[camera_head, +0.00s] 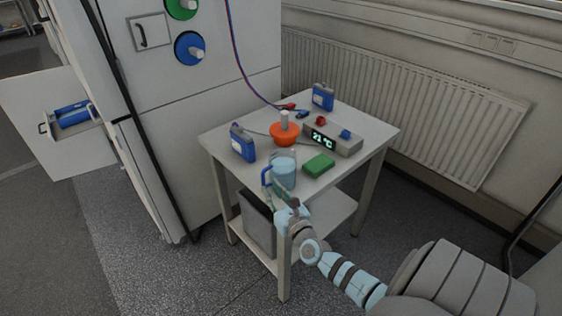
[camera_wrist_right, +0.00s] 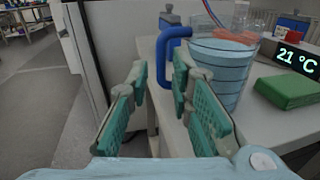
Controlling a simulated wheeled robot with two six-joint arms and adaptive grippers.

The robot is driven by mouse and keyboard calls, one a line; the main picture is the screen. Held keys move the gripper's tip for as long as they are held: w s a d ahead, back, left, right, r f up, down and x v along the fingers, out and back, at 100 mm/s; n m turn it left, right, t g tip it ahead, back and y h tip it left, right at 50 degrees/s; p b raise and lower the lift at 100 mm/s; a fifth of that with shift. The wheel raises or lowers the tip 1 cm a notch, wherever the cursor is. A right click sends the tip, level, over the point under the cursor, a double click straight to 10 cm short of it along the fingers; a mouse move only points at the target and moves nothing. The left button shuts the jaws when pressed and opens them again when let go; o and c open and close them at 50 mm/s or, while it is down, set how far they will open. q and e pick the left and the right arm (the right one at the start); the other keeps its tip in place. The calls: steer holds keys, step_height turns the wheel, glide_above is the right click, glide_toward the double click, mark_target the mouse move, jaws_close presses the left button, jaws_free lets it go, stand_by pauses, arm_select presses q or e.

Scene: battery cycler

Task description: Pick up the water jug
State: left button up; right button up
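The water jug (camera_head: 284,172) is a light-blue, see-through vessel with dark ring lines and a blue handle (camera_head: 266,176). It stands upright near the front edge of the small table. In the right wrist view the jug (camera_wrist_right: 225,72) is right of centre, with its handle (camera_wrist_right: 163,52) on its left side. My right gripper (camera_head: 280,192) is at the table's front edge, close to the handle. Its green-padded fingers (camera_wrist_right: 161,84) are spread and empty. The handle shows just beyond the gap, nearer the right finger, which partly hides it. My left gripper is not in view.
The table (camera_head: 374,139) also holds an orange bowl-like item (camera_head: 284,134), a green box (camera_head: 318,165), a 21 °C display unit (camera_head: 333,138) and blue containers (camera_head: 243,143) (camera_head: 323,97). A grey bin (camera_head: 257,222) stands underneath. A white cabinet (camera_head: 190,120) is left; a radiator (camera_head: 400,95) is behind.

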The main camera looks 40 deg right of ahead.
mark_target(264, 181)
steer(key=b+x, duration=0.1)
steer(key=x, duration=0.2)
steer(key=f+b+x, duration=0.1)
steer(key=x, duration=0.2)
steer(key=shift+w+d+f+b, duration=0.15)
steer(key=shift+w+b, duration=0.1)
steer(key=shift+b, duration=0.15)
steer(key=shift+w, duration=0.25)
steer(key=shift+s, duration=0.1)
jaws_close()
